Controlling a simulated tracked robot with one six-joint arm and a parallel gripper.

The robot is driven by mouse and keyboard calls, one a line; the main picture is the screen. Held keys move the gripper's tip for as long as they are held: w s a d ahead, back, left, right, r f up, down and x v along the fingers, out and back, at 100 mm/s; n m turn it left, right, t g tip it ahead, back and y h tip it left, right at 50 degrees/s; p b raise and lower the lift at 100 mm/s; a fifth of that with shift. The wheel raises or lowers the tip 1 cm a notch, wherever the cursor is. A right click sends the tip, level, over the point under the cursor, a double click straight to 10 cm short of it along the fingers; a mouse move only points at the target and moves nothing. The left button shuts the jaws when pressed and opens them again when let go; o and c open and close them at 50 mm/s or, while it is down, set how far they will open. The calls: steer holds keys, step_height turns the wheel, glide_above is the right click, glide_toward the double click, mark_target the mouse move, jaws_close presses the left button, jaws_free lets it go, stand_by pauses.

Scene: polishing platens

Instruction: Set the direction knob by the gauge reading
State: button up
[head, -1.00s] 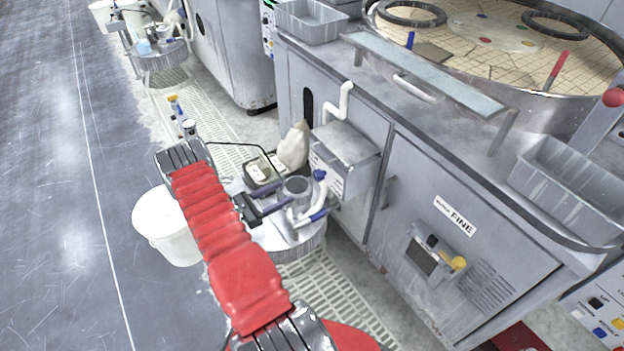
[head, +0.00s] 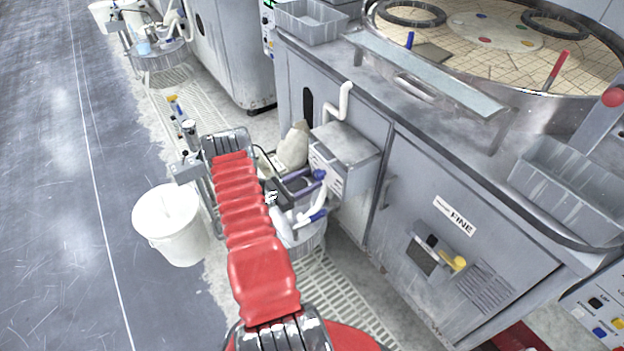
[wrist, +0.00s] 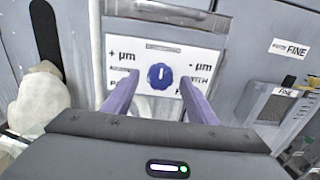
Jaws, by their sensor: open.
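The direction knob (wrist: 160,77) is a round blue dial with a white mark pointing about straight up. It sits on a white plate (wrist: 196,62) marked "+ µm" at left and "- µm" at right, with smaller lettering partly hidden by my fingers. My gripper (wrist: 158,98) is open, its two purple fingers on either side below the knob, with nothing between them. In the head view my gripper (head: 308,184) is close to the small grey box (head: 345,142) on the cabinet front, and the blue knob (head: 319,174) shows at its tips. No gauge reading is legible.
A pale sack (head: 294,147) stands left of the box. A white bucket (head: 170,222) is on the floor. The polishing platen (head: 490,45) lies above.

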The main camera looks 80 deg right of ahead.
steer(key=shift+x, duration=0.9)
steer(key=c, duration=1)
steer(key=shift+a, duration=0.15)
steer(key=shift+c, duration=0.3)
